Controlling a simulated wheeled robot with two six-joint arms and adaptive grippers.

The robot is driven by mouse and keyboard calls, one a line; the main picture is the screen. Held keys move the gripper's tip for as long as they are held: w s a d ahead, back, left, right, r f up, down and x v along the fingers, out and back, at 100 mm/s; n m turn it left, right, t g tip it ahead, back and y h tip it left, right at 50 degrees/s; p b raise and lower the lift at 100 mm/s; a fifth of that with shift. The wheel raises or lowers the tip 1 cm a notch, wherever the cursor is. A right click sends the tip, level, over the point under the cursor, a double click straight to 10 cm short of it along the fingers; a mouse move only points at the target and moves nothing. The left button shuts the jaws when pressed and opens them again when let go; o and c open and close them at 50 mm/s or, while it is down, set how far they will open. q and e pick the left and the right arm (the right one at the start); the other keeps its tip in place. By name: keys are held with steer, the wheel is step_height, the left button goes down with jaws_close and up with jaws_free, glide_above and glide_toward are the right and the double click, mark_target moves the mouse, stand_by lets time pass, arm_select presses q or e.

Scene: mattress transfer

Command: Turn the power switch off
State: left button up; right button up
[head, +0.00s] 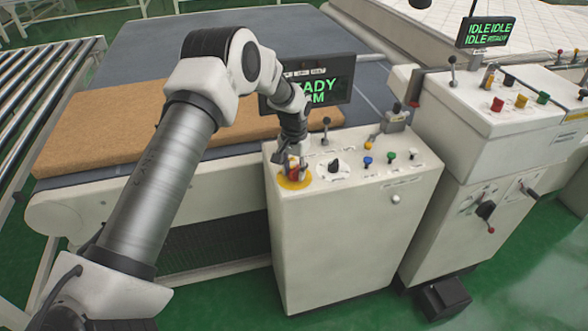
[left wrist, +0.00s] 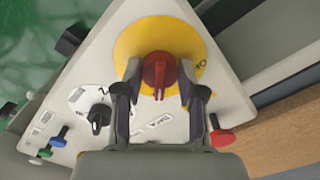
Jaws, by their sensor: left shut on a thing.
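The power switch (left wrist: 160,72) is a red rotary knob on a round yellow plate (left wrist: 152,24), seen close up in the left wrist view. In the head view the yellow plate (head: 296,184) lies at the left front corner of the nearer control cabinet's top. My left gripper (head: 290,168) comes down onto it from above. In the left wrist view its two fingers (left wrist: 160,82) are on either side of the red knob and shut on it. The markings on the plate are too small to read with certainty. My right gripper is not in view.
The nearer white cabinet (head: 340,240) also carries a black selector (head: 334,166), blue and green buttons and small levers. A screen (head: 325,85) reading partly "READY" stands behind my arm. A brown mattress (head: 100,135) lies on the conveyor. A second cabinet (head: 470,120) stands to the right.

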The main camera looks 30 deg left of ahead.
arm_select(q)
steer(key=shift+w+r+n, duration=0.1)
steer(key=shift+n, duration=0.2)
steer(key=n+p, duration=0.1)
steer(key=n, duration=0.3)
steer(key=shift+r+p, duration=0.1)
steer(key=shift+p, duration=0.3)
steer(key=n+p, duration=0.1)
steer(key=n, duration=0.3)
steer(key=shift+w+n, duration=0.1)
steer(key=shift+n, duration=0.3)
steer(key=n+p, duration=0.1)
steer(key=n, duration=0.3)
steer(key=shift+p, duration=0.3)
steer(key=shift+n+p, duration=0.5)
steer(key=shift+n, duration=1.7)
